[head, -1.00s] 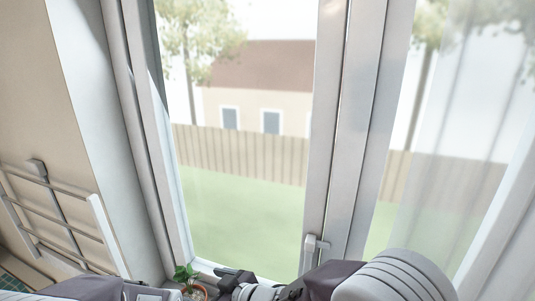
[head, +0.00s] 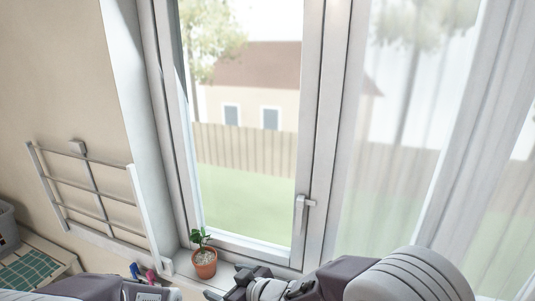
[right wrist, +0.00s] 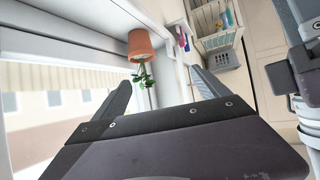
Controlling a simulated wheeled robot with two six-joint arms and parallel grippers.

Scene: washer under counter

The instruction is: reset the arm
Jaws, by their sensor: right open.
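My right arm comes in at the bottom of the head view, and its gripper (head: 226,283) is at the lower edge, just right of the potted plant. In the right wrist view the two dark fingers of this gripper (right wrist: 163,88) stand apart with nothing between their tips. Part of my left arm (head: 90,288) shows at the bottom left of the head view, but its gripper cannot be made out.
A potted plant (head: 205,263) stands on the window sill; it also shows in the right wrist view (right wrist: 140,42). The window has a handle (head: 301,215). A white wall rack (head: 95,195) hangs at left. A grey basket (head: 7,228) and small blue and pink items (head: 150,276) are lower left.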

